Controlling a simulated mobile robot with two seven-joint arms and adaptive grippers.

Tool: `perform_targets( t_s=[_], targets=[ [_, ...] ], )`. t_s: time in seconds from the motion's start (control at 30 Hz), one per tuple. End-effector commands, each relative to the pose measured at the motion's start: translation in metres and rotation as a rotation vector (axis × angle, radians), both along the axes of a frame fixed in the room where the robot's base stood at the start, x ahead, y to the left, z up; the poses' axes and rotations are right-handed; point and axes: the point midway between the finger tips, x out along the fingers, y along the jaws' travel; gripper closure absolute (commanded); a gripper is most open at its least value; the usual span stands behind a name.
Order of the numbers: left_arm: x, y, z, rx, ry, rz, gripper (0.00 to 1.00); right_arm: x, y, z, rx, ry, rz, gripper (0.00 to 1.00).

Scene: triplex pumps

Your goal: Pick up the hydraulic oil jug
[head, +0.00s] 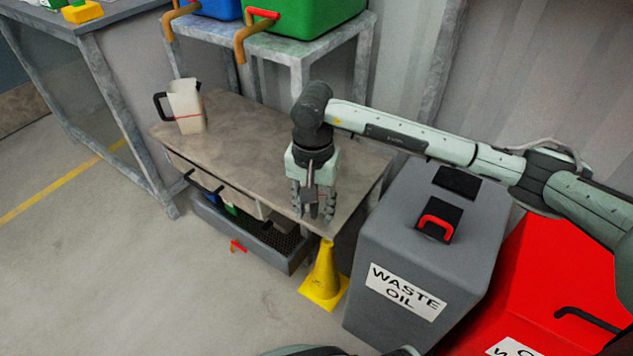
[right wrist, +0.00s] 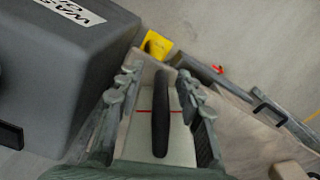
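A pale jug with a black handle and a red line (head: 185,107) stands upright at the left end of the grey-brown bench. My right gripper (head: 314,207) points down over the bench's right end. In the right wrist view my right gripper (right wrist: 162,100) is open, its fingers apart on either side of a black handle (right wrist: 160,115). The handle belongs to a pale jug with a red line (right wrist: 182,150), which lies below the fingers. I cannot tell which jug holds hydraulic oil. My left gripper is not in view.
The bench (head: 240,125) is clear between the left jug and my gripper. A grey waste oil bin (head: 400,270) and a red bin (head: 550,270) stand at the right. A yellow cone (head: 325,275) stands by the bench's front corner. Blue and green containers (head: 310,18) sit on a stand behind.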

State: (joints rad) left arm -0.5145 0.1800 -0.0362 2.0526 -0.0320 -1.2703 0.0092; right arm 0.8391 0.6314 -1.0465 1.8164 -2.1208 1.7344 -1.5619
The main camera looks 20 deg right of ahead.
Motion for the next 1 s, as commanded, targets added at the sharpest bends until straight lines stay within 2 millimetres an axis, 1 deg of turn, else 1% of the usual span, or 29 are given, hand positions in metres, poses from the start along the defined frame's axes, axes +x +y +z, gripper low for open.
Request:
perform_targets(
  t_s=[0.1, 0.27, 0.37, 0.57, 0.6, 1.0],
  targets=[
    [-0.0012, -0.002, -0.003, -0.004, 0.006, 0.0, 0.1, 0.0001, 0.0004, -0.0058, 0.002, -0.001, 0.0, 0.63],
    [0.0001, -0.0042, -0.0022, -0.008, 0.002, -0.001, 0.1, 0.0002, 0.0005, -0.0059, 0.001, -0.002, 0.001, 0.63],
    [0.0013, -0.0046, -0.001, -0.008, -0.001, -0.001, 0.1, 0.0001, 0.0005, -0.0058, 0.002, -0.001, 0.001, 0.73],
    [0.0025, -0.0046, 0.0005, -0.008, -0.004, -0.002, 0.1, 0.0001, 0.0007, -0.0056, 0.002, -0.001, 0.0, 0.98],
    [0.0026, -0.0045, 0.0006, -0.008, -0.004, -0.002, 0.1, 0.0001, 0.0007, -0.0056, 0.002, -0.001, 0.001, 1.0],
    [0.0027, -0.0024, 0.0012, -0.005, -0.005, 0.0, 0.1, 0.0004, 0.0007, -0.005, 0.002, -0.002, 0.0, 1.0]
  ],
)
